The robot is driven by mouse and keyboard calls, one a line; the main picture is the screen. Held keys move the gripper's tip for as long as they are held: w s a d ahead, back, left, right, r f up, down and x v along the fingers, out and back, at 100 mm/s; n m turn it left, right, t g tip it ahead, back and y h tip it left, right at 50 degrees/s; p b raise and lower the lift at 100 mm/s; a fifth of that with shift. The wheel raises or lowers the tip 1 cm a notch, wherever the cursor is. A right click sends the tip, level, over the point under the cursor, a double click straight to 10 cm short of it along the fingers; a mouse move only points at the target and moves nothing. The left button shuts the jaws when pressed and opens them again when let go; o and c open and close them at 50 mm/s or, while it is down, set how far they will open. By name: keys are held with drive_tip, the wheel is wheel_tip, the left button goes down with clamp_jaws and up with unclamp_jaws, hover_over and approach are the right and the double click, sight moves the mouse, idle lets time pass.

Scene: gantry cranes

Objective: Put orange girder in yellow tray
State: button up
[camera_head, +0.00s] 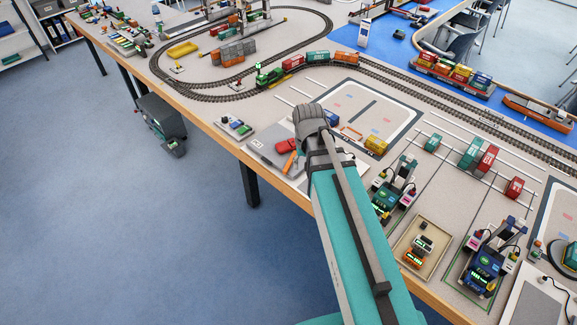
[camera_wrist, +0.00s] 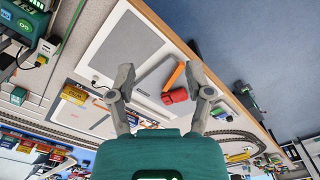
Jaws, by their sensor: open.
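The orange girder (camera_head: 289,162) is a short slim bar lying on a pale grey board near the table's front edge. In the wrist view the orange girder (camera_wrist: 174,76) lies between the two spread fingers, nearer the right one. My gripper (camera_wrist: 158,72) is open with nothing between its tips, and appears to be above the board. In the head view my arm's end covers the fingers. The yellow tray (camera_head: 182,50) stands at the far left of the table, inside the railway loop. It looks empty.
A red block (camera_head: 286,146) lies beside the girder; it also shows in the wrist view (camera_wrist: 174,97).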

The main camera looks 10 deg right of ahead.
drive_tip(key=w+f+m+b, duration=0.2)
drive_tip(key=w+f+b, duration=0.2)
drive_tip(key=w, duration=0.7)
drive_tip(key=w+f+m+b, duration=0.3)
drive_tip(key=w+f+b, duration=0.2)
drive_tip(key=w, duration=0.7)
drive_tip(key=shift+w+f, duration=0.15)
drive_tip(key=shift+f, duration=0.3)
drive_tip(key=shift+f, duration=0.1)
drive_tip(key=b, duration=0.9)
hover_over(290, 161)
wheel_tip(290, 161, down, 8)
drive_tip(key=shift+d+f, duration=0.1)
drive_tip(key=shift+f, duration=0.1)
drive_tip(key=shift+p, duration=0.3)
drive_tip(key=shift+f, duration=0.1)
drive_tip(key=shift+f+b, duration=2.5)
drive_tip(key=shift+b, duration=0.15)
